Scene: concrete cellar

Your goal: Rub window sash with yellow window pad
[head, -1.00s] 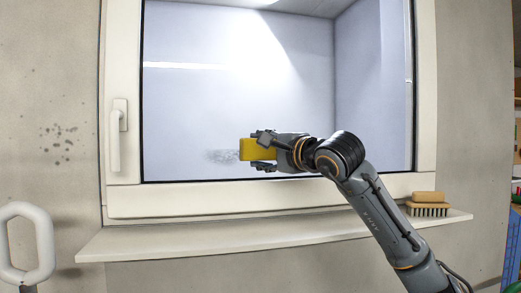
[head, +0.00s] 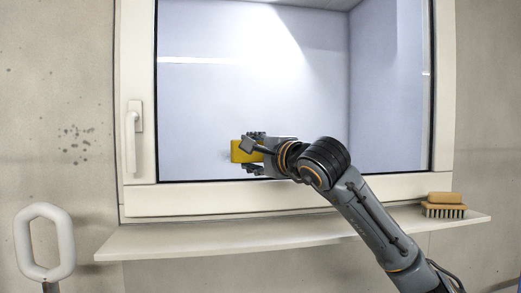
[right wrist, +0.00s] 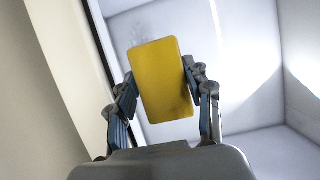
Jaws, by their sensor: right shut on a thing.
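The yellow window pad (head: 240,152) is a block held at the lower part of the window pane (head: 250,105). My right gripper (head: 255,154) is shut on it; the right wrist view shows the pad (right wrist: 162,80) upright between both fingers (right wrist: 160,93). The pad appears at or close to the glass; contact cannot be made out. The cream window sash (head: 330,190) frames the pane, with a handle (head: 134,140) on its left side. Only a faint grey trace shows on the glass beside the pad; the glass behind it is hidden. My left gripper is not in view.
A sill (head: 225,237) runs below the window. A wooden brush (head: 443,205) stands on its right end. A white loop handle (head: 67,245) stands at the lower left. Dark spots (head: 75,142) mark the concrete wall.

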